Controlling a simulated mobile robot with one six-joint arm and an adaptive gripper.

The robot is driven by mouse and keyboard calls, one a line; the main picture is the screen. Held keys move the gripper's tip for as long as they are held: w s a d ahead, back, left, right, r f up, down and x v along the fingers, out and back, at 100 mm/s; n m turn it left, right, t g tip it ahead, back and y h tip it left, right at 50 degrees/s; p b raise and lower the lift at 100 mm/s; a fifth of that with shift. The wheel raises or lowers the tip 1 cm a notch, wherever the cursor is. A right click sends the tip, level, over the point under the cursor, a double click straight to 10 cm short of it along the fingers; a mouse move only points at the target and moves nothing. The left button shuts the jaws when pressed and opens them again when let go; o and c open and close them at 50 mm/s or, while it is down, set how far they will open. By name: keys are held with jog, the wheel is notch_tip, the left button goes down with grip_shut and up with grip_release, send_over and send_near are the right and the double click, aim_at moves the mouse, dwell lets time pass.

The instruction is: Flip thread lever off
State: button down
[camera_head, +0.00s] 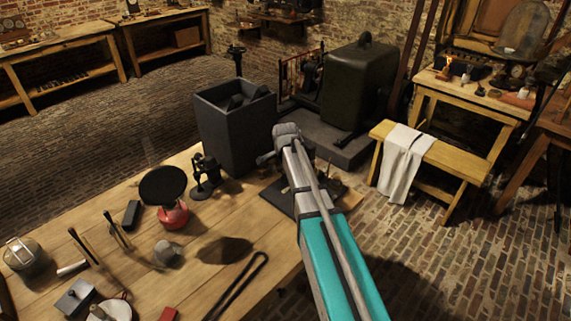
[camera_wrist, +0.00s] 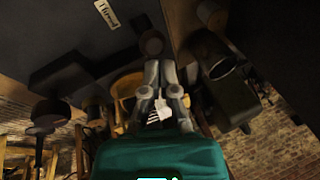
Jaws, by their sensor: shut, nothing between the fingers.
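A pale label (camera_wrist: 110,13) with dark lettering, which seems to read "Thread", is on a dark surface at the top of the wrist view. My gripper (camera_wrist: 159,66) is shut and empty in the middle of that view. A dark round-ended part (camera_wrist: 151,42), possibly a lever knob, is just beyond my fingertips. I cannot tell whether they touch or which way a lever points. In the head view my arm reaches over a dark flat base (camera_head: 278,197) on the bench, and my fingers are hidden there.
The wooden bench (camera_head: 135,218) holds a red burner (camera_head: 172,214) with a dark pan, a small black stand (camera_head: 204,178) and several tools. A dark open box (camera_head: 235,130) stands behind my arm. A wooden bench with white cloth (camera_head: 402,158) is at the right.

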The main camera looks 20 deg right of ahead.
jog(key=shift+r, duration=0.1)
jog(key=shift+d, duration=0.1)
jog(key=d+p+v, duration=0.1)
jog(key=p+v, duration=1.1)
jog(key=shift+d+r, duration=0.35)
jog(key=shift+r, duration=0.2)
dwell(0.3)
dwell(0.5)
jog(key=s+a+n+g, duration=0.2)
jog(key=s+n, duration=0.5)
jog(key=s, duration=0.4)
jog(key=s+a+f+n+g, duration=0.1)
jog(key=s+a+n+g, duration=0.1)
jog(key=s+a+n, duration=0.2)
jog(key=s+n, duration=0.3)
jog(key=s, duration=0.5)
jog(key=shift+s+a+f+n+y, duration=0.15)
jog(key=shift+a+n+y, duration=0.15)
jog(key=shift+a, duration=0.1)
